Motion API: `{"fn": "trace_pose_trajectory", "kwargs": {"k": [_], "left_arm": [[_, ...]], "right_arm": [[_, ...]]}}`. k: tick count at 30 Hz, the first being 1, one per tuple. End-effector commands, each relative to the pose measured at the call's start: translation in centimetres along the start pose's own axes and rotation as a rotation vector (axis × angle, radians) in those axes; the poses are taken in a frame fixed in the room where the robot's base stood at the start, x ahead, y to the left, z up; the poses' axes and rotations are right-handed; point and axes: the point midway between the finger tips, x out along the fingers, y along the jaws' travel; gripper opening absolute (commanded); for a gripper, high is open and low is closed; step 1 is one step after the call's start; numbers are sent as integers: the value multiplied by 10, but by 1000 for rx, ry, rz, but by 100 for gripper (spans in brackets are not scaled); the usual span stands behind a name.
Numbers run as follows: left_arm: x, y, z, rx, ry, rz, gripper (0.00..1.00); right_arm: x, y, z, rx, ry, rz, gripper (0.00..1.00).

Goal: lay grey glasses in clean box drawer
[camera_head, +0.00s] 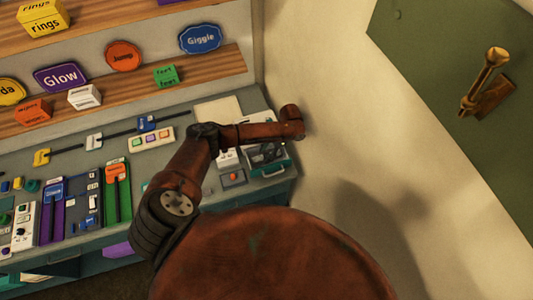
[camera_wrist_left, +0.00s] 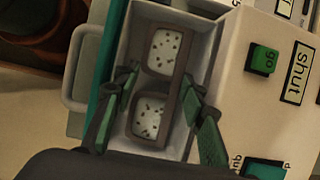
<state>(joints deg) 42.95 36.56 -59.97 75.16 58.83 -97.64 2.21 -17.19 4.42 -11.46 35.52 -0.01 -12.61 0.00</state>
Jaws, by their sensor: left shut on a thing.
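The grey glasses (camera_wrist_left: 158,86) show in the left wrist view, with a grey frame and two pale lenses bearing dark specks. They lie lengthwise within the outline of an open, light-grey drawer (camera_wrist_left: 205,45). I cannot tell whether they touch its floor. My left gripper (camera_wrist_left: 161,78) is shut on the glasses, its green-padded fingers on either side of the frame. In the head view my left gripper (camera_head: 266,154) is small and dark over the drawer (camera_head: 273,173) at the right end of the counter. The glasses cannot be made out there. My right gripper is not in view.
Beside the drawer is a pale panel (camera_wrist_left: 252,105) with a green "go" button (camera_wrist_left: 263,60) and a "shut" label (camera_wrist_left: 299,72). The counter (camera_head: 255,99) carries several sliders and switches. Shelves (camera_head: 210,72) with word signs stand behind. A wall closes the right side.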

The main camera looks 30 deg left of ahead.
Motion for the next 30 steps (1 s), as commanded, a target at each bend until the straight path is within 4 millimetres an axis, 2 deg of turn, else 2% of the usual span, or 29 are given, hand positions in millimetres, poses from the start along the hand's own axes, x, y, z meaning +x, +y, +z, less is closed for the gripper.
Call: {"fn": "trace_pose_trajectory", "kwargs": {"k": [30], "left_arm": [[6, 0, -3, 1, 1, -1, 16]], "right_arm": [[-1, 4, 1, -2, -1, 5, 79]]}}
